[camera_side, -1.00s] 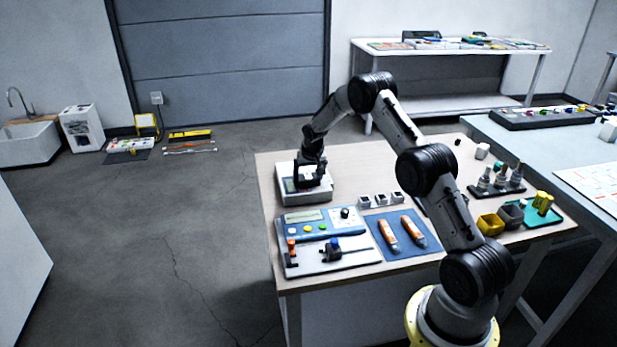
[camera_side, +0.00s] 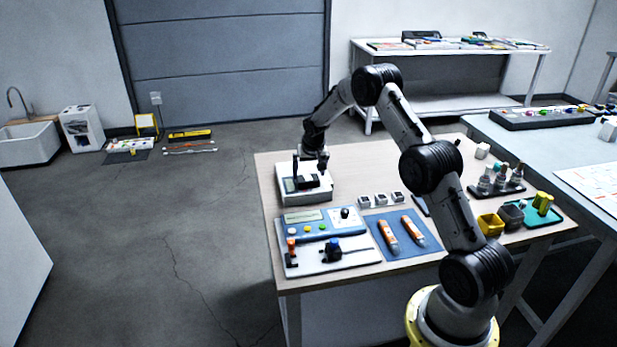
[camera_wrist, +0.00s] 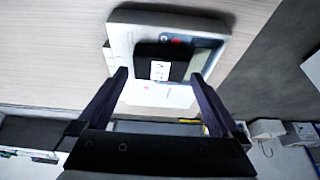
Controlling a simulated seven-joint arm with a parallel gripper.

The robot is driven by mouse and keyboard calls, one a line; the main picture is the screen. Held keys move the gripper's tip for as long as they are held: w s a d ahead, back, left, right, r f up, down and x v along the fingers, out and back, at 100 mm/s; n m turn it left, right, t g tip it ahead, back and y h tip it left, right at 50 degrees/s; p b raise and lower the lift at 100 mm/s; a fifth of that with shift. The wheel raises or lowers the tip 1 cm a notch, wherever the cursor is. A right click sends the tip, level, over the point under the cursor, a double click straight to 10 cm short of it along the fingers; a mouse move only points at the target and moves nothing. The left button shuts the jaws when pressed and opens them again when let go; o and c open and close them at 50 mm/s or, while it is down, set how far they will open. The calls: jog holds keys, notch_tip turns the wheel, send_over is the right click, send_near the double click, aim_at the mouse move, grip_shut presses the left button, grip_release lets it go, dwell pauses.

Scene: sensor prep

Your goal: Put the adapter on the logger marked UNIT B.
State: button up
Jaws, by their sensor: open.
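A dark block with a white label, seemingly the adapter, rests on a white boxy device (camera_side: 318,197) with a grey display at the table's far left corner. In the wrist view the block (camera_wrist: 181,72) lies on the white device (camera_wrist: 122,42), between my fingertips in the picture. Its label is too small to read surely. My gripper (camera_side: 310,164) is above the block, open and empty; its two fingers also show in the wrist view (camera_wrist: 160,76). I cannot read UNIT B on anything.
Three small grey-white boxes (camera_side: 380,200) stand in a row right of the device. Nearer are a blue-and-white panel (camera_side: 345,256) and a blue mat (camera_side: 391,232) with two orange tools. Wood is bare behind the boxes.

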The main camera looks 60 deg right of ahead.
jog(key=s+a+r+n, duration=0.1)
jog(key=s+a+r, duration=0.2)
jog(key=a+r, duration=0.45)
jog(key=s+a+r+n, duration=0.1)
jog(key=s+a+r, duration=0.35)
jog(key=r, duration=0.65)
jog(key=s+a+r+n+t+y, duration=0.1)
jog(key=s+a+r+n, duration=0.1)
jog(key=s+a+r, duration=0.7)
jog(key=s+a+f+n+y, duration=0.1)
jog(key=s+a+n, duration=0.1)
jog(key=s+a, duration=0.4)
jog(key=s+a+f+n+t+y, duration=0.1)
jog(key=s+a, duration=0.4)
jog(key=s, duration=0.8)
jog(key=shift+s+a+f+n, duration=0.4)
jog(key=shift+f+n, duration=0.3)
jog(key=shift+n, duration=0.3)
jog(key=shift+w, duration=0.1)
